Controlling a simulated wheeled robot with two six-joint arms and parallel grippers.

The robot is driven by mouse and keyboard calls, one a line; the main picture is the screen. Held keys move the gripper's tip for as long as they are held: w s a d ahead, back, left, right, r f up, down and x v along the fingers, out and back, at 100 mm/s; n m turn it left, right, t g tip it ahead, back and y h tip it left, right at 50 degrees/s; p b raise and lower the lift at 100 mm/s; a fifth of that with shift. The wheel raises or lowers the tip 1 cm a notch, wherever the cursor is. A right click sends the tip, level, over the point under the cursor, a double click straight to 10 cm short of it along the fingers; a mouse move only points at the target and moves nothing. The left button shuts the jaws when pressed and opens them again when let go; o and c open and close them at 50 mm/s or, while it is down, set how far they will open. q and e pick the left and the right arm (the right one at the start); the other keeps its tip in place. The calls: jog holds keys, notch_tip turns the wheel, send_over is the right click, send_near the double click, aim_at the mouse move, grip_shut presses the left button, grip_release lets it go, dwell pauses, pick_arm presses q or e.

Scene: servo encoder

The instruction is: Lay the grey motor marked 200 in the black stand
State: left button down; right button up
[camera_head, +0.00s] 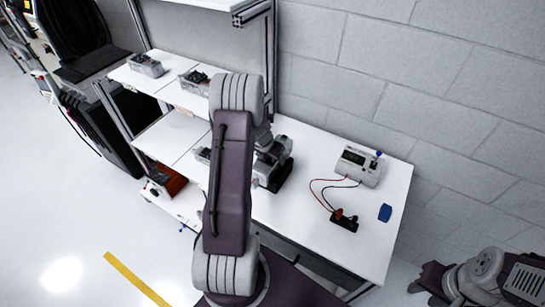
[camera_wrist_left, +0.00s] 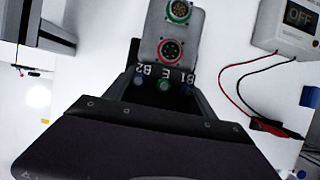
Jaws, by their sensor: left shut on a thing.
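A grey motor (camera_wrist_left: 172,38) with a green-ringed and a red-ringed round connector shows in the left wrist view. No 200 mark is readable on it. It is at the black stand (camera_wrist_left: 150,102), which has pale letters such as B2, E and B1. In the head view the motor (camera_head: 275,146) is partly hidden by my left arm, over the stand (camera_head: 279,177). I cannot tell whether the motor rests fully in it. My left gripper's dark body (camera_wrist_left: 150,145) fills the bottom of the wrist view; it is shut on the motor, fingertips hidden. My right gripper (camera_head: 425,282) is at lower right, away from the table.
A white meter box (camera_head: 358,165) with an OFF display stands right of the stand. Red and black leads run to a dark connector (camera_head: 344,221). A blue item (camera_head: 385,212) lies near the right edge. Grey bins (camera_head: 146,66) sit on shelves at left.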

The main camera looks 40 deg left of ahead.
pick_arm(q)
jog(key=shift+f+b, duration=0.35)
jog(key=shift+s+d+f+b, duration=0.1)
jog(key=shift+s+f+b, duration=0.1)
jog(key=shift+f+b, duration=0.15)
